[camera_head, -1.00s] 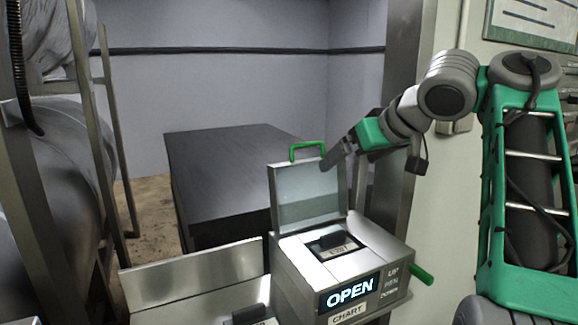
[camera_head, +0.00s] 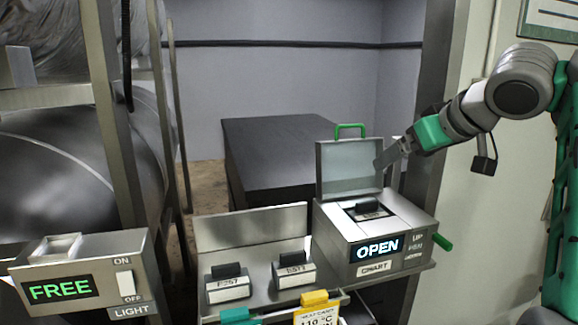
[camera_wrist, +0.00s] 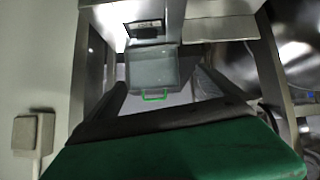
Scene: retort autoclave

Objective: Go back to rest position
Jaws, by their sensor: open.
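My gripper (camera_head: 388,158) is open and empty, pointing left and down in the head view, beside the upper right of the raised glass lid in the picture. In the wrist view its two dark fingers (camera_wrist: 160,80) stand wide apart, with the lid (camera_wrist: 150,72) and its green handle (camera_wrist: 150,97) seen between them. The metal chart box (camera_head: 375,228) has its lid (camera_head: 348,170) standing up and its display reads OPEN. A black-topped cartridge (camera_head: 367,207) sits in the box's slot. Whether my gripper touches the lid cannot be told.
Two cartridges (camera_head: 227,283) (camera_head: 293,268) stand on the metal shelf left of the box. A box reading FREE (camera_head: 62,290) with a light switch is at lower left. A dark table (camera_head: 270,150) stands behind. A green knob (camera_head: 441,241) sticks out at the box's right.

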